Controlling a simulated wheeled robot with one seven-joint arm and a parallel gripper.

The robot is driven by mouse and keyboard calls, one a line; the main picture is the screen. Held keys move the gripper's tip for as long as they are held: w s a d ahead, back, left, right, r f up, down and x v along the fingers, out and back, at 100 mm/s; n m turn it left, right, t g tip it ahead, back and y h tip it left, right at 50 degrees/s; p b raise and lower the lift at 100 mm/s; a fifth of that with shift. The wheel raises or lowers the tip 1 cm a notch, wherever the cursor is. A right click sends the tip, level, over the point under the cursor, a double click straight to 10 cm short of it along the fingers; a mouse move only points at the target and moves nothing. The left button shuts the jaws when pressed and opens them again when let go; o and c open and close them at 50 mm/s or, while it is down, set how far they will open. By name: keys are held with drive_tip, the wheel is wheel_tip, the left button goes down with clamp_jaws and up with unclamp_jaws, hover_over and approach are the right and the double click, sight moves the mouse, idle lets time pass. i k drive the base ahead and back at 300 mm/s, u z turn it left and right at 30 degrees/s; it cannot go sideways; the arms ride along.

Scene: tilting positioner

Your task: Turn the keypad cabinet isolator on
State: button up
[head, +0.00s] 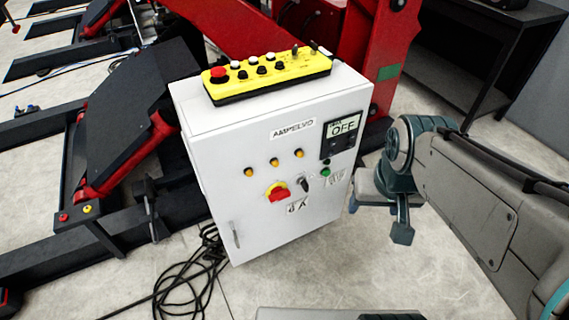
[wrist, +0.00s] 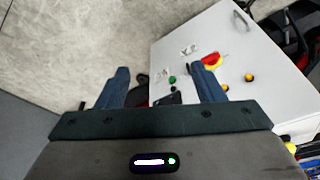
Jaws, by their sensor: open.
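The isolator is a red rotary handle on a yellow plate (head: 278,191), low on the front of the white cabinet (head: 240,200). The handle lies tilted slightly off level. The cabinet's display (head: 341,133) reads OFF. In the wrist view, which looks upside down, the isolator (wrist: 213,59) shows just beyond the tip of the right finger. My gripper (wrist: 161,80) is open and empty, its fingers well apart. In the head view my gripper (head: 383,205) is right of the cabinet, apart from the isolator.
A black selector (head: 304,185) and a green button (head: 325,172) sit right of the isolator, with several amber lamps (head: 274,162) above. A yellow button box (head: 268,75) lies on top. Black cables (head: 190,275) lie on the floor at left. Floor in front is clear.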

sight(277, 194)
drive_tip(key=k, duration=0.5)
drive_tip(key=u, duration=1.85)
drive_tip(key=i, duration=1)
drive_tip(key=z, duration=2.05)
